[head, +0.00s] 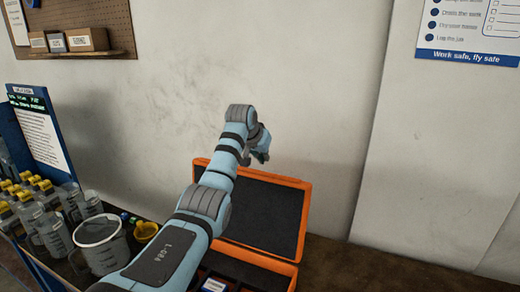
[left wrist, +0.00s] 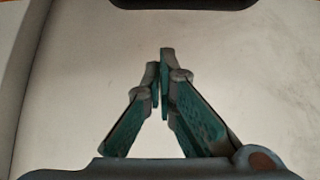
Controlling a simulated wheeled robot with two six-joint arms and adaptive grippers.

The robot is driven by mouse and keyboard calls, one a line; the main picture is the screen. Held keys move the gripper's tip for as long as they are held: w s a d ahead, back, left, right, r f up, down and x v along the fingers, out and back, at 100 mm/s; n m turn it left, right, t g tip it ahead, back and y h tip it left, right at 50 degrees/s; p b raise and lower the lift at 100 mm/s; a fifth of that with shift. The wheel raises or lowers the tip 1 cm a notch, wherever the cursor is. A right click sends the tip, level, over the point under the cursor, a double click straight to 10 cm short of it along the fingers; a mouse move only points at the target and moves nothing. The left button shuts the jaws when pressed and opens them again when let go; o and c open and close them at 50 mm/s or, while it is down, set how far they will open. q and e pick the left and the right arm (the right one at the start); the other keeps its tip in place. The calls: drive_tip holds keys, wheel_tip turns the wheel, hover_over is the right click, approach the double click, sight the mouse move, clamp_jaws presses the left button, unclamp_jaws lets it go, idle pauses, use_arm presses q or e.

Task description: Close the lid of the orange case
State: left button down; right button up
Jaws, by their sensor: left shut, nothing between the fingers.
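The orange case (head: 306,212) stands open on the bench against the wall in the head view. Its lid (head: 262,213), dark inside with an orange rim, is raised and leans back toward the wall. The lower part of the case is partly hidden behind my left arm. My left gripper (head: 262,155) is above the top edge of the lid, apart from it as far as I can tell. In the left wrist view its fingers (left wrist: 162,85) are shut and empty, with pale wall behind them. My right gripper is not in view.
The bench right of the case (head: 350,262) is clear.

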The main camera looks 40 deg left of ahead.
use_arm(q)
drive_tip(key=shift+s+d+f, duration=0.2)
drive_tip(key=shift+s+f, duration=0.35)
drive_tip(key=shift+s, duration=0.05)
drive_tip(key=shift+s+d+f, duration=0.15)
drive_tip(key=shift+s+f, duration=0.35)
drive_tip(key=shift+s, duration=0.05)
drive_tip(key=shift+w+d, duration=0.1)
drive_tip(key=shift+d, duration=0.05)
